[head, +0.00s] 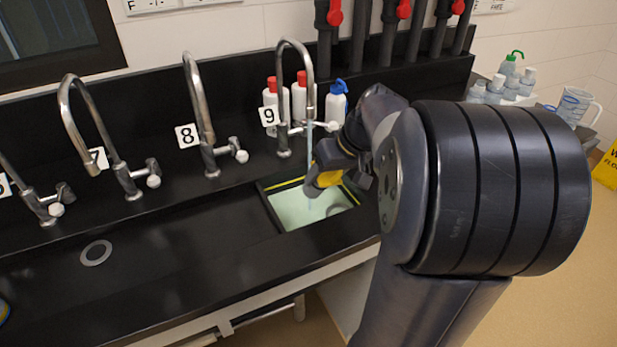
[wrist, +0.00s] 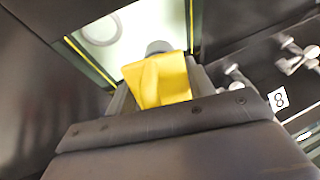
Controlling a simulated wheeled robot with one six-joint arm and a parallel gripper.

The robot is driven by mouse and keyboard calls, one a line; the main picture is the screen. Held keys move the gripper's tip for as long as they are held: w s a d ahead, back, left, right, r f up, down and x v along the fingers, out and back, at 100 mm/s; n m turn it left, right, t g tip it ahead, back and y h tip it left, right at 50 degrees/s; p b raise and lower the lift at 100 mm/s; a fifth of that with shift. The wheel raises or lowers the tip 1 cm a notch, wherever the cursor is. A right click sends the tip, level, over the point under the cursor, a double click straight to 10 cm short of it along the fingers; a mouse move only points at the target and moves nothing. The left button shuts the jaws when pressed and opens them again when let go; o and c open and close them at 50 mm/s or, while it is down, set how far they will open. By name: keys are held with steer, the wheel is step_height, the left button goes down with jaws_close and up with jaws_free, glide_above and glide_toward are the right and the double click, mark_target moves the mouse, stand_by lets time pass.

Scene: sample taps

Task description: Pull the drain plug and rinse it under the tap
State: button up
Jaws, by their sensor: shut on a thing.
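The tap numbered 9 (head: 297,85) is running, and a thin stream of water (head: 309,152) falls into the sink basin (head: 290,208). The basin is pale green with a yellow line along its rim. My gripper (head: 312,188) is over the basin, close to the stream in the head view; I cannot tell whether water hits it. In the wrist view a yellow part shows at my gripper (wrist: 160,78), which is shut on a small grey rounded thing (wrist: 158,47), apparently the drain plug, mostly hidden. A grey ring, the drain (wrist: 101,30), shows on the basin floor.
Other taps, including tap 8 (head: 197,95), stand to the left along the black bench (head: 180,235). Red-capped bottles (head: 270,92) and a blue-capped bottle (head: 336,103) stand behind tap 9. A round bench outlet (head: 96,253) is at the left.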

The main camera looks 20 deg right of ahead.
steer(key=shift+s+a+b, duration=0.2)
steer(key=shift+s+b, duration=0.05)
steer(key=shift+s, duration=1)
steer(key=shift+s+a+b, duration=0.15)
steer(key=shift+s+b, duration=0.1)
steer(key=shift+s, duration=1)
steer(key=s+r+p, duration=0.2)
steer(key=s+r, duration=0.2)
steer(key=s, duration=0.1)
steer(key=shift+a+p, duration=0.3)
